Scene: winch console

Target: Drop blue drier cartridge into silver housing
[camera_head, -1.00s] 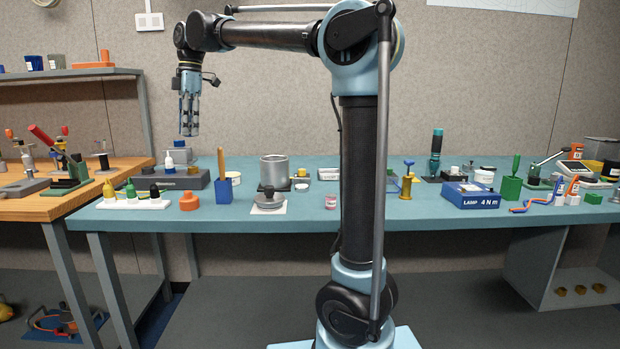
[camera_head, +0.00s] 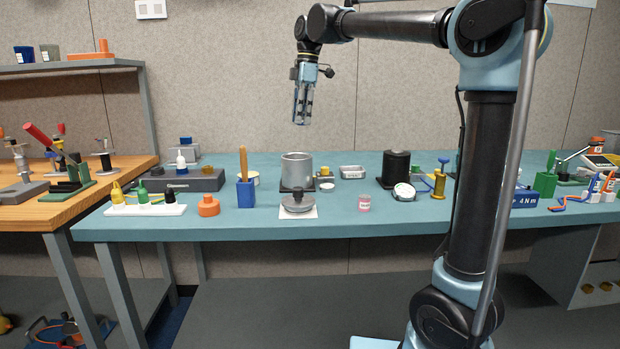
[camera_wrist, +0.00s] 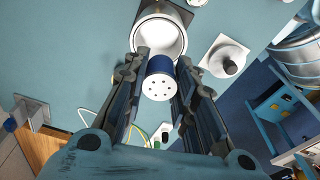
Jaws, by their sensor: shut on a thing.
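The silver housing (camera_head: 297,170) is an open-topped cylinder standing on a dark base on the teal bench. My gripper (camera_head: 302,118) points down, high above it, with a clear gap between. In the wrist view my gripper (camera_wrist: 160,82) is shut on the blue drier cartridge (camera_wrist: 160,66), whose white end with small holes faces the camera. In that view the cartridge overlaps the near rim of the housing (camera_wrist: 141,24), whose bright interior shows beyond. In the head view the cartridge is hard to make out between the fingers.
A grey knobbed lid (camera_head: 298,201) lies on a white sheet in front of the housing. A blue holder (camera_head: 246,193) with a wooden handle stands to the left, a pink-labelled jar (camera_head: 364,203) to the right. A black cylinder (camera_head: 396,168) stands farther right. Air around the gripper is clear.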

